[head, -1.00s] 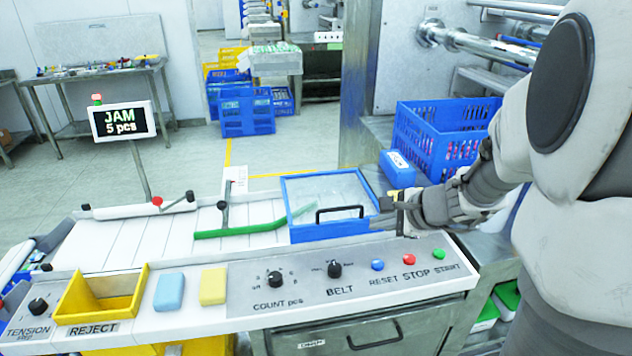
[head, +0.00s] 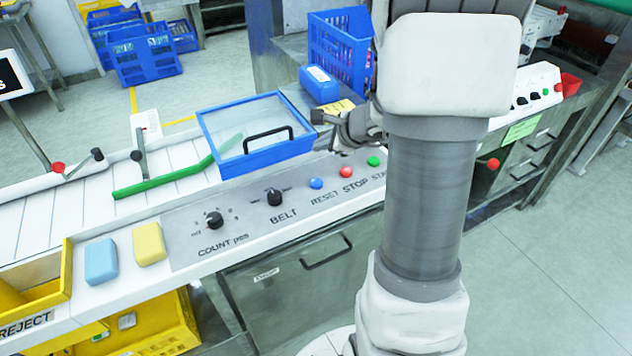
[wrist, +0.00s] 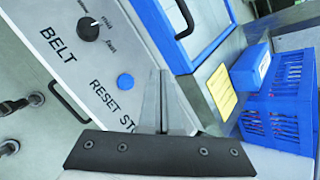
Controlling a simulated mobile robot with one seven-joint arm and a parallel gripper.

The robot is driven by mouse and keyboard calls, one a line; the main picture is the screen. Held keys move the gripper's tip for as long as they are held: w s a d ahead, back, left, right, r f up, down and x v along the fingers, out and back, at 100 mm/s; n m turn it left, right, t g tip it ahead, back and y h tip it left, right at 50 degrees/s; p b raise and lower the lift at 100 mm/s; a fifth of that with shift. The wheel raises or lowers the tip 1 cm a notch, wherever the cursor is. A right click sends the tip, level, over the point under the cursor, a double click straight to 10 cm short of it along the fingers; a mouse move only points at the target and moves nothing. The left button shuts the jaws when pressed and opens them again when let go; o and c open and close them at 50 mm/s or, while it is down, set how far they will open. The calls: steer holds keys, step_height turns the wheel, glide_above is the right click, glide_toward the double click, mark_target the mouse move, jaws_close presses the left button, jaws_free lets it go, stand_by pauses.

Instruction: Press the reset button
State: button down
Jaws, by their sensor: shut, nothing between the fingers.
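The reset button is the blue round button (head: 316,183) on the grey control panel (head: 180,232), above the word RESET. The blue button also shows in the wrist view (wrist: 125,82), just left of my fingertips. My gripper (head: 320,117) is beyond the buttons, beside the blue-framed lidded box, in the head view. It also shows in the wrist view (wrist: 161,78), with its fingers together and empty. It appears apart from the blue button. The red button (head: 345,172) and green button (head: 374,161) are right of the blue one; the fingers hide them in the wrist view.
The blue-framed box (head: 215,138) with a clear lid and black handle stands behind the panel. The BELT knob (head: 275,197) is left of the blue button. A blue block (head: 319,84) and a blue crate (head: 340,45) stand beyond my gripper. Floor is clear at lower right.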

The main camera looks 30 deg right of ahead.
steer(key=b, duration=0.5)
glide_above(320, 184)
step_height(320, 184, down, 7)
steer(key=shift+r, duration=0.2)
steer(key=shift+f+b, duration=1)
steer(key=shift+b, duration=0.25)
steer(key=shift+f, duration=0.1)
stand_by(0.5)
steer(key=shift+f+b, duration=0.3)
steer(key=shift+b, duration=0.3)
steer(key=shift+f+b, duration=0.5)
steer(key=shift+b, duration=0.1)
stand_by(0.4)
steer(key=shift+r, duration=0.1)
steer(key=shift+r+p, duration=0.65)
steer(key=shift+r, duration=0.15)
